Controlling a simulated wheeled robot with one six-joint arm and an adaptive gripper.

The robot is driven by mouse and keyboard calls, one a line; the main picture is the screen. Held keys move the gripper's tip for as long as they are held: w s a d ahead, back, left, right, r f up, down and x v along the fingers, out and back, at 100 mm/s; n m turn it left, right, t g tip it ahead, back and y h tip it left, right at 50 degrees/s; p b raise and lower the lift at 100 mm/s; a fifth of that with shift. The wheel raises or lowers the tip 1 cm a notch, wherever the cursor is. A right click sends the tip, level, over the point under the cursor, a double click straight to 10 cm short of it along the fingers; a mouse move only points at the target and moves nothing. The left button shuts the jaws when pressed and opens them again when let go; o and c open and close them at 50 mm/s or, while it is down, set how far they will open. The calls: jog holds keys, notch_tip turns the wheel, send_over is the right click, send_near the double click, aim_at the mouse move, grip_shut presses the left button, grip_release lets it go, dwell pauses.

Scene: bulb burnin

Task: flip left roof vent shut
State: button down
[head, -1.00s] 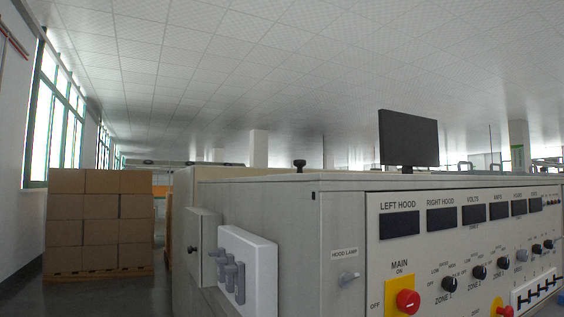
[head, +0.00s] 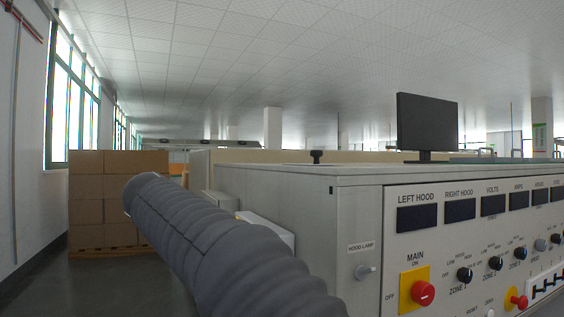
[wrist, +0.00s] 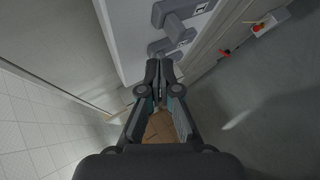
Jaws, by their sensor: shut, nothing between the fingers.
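No roof vent can be clearly made out. In the head view, a small black knob-like piece (head: 317,156) stands on the cabinet roof (head: 290,170), left of a dark monitor; I cannot tell whether it belongs to a vent. In the wrist view, my gripper (wrist: 159,66) is shut and empty. Its fingertips are close to dark grey levers (wrist: 180,28) on a white box (wrist: 130,40); whether they touch is unclear. In the head view my gripper is out of sight, and my grey ribbed arm hides most of that box (head: 262,228).
The grey cabinet (head: 290,215) fills the right side, with a control panel of displays, knobs and a red main switch (head: 423,293). The monitor (head: 427,122) stands on the roof. Stacked cartons (head: 90,205) stand at the left. The floor (head: 50,285) at left is clear.

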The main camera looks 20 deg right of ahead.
jog(key=s+d+r+m+g+h, duration=0.1)
jog(key=s+r+m+h, duration=0.1)
jog(key=r, duration=0.8)
jog(key=s+d+r+m+g+h, duration=0.1)
jog(key=r+h, duration=0.4)
jog(key=r, duration=0.5)
jog(key=shift+s+d+m+g+h, duration=0.35)
jog(key=shift+s+m+g, duration=0.25)
jog(key=shift+m, duration=0.5)
jog(key=x, duration=0.3)
jog(key=s+x, duration=0.1)
jog(key=x, duration=0.3)
jog(key=s+x, duration=0.1)
jog(key=x, duration=0.2)
jog(key=shift+d+f, duration=0.25)
jog(key=shift+d, duration=0.2)
jog(key=shift+s+d+f+b, duration=0.15)
jog(key=shift+s+d+b, duration=0.3)
jog(key=shift+s, duration=0.25)
